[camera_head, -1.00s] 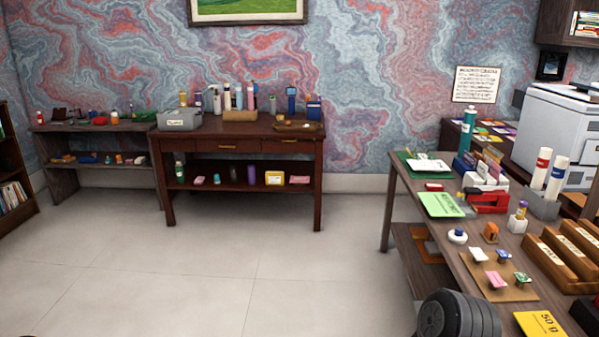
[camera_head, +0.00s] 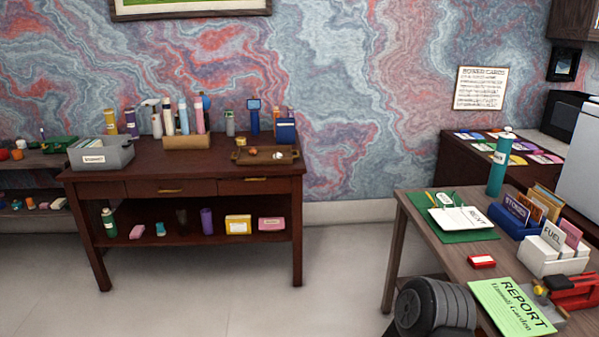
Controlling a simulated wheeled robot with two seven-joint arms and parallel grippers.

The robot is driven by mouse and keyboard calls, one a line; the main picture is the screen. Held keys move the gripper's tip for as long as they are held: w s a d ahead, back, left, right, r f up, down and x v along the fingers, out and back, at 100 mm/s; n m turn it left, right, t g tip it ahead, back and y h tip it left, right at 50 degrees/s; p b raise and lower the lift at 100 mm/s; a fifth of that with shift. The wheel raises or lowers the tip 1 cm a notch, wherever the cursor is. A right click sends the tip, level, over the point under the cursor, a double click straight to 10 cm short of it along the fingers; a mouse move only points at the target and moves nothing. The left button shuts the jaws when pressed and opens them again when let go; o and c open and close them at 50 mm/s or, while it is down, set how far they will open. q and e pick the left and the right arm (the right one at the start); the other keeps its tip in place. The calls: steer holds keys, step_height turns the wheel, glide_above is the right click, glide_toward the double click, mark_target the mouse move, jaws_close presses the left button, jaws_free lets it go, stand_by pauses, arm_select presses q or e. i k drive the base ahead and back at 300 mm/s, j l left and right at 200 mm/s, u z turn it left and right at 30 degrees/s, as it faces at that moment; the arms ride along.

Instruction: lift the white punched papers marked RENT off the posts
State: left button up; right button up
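The white papers marked RENT (camera_head: 462,219) lie on a green board (camera_head: 468,237) at the back left of the wooden desk on the right. Small upright parts, perhaps the posts, show at the papers' back left; they are too small to tell apart clearly. Neither of my grippers is in view. Only a dark, ribbed link of my own arm shows at the bottom, beside the desk's left edge.
On the desk (camera_head: 417,216) stand a teal bottle (camera_head: 499,165), a blue card holder (camera_head: 514,222), a white FUEL card holder (camera_head: 549,262), a small red box (camera_head: 481,261) and a green REPORT sheet (camera_head: 508,305). A dark red table (camera_head: 185,187) stands at the back left. Floor between them is clear.

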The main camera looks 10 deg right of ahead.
mark_target(469, 217)
steer(key=i+u, duration=0.25)
steer(key=i, duration=0.7)
steer(key=i+u, duration=0.2)
steer(key=i, duration=0.7)
steer(key=z, duration=3.8)
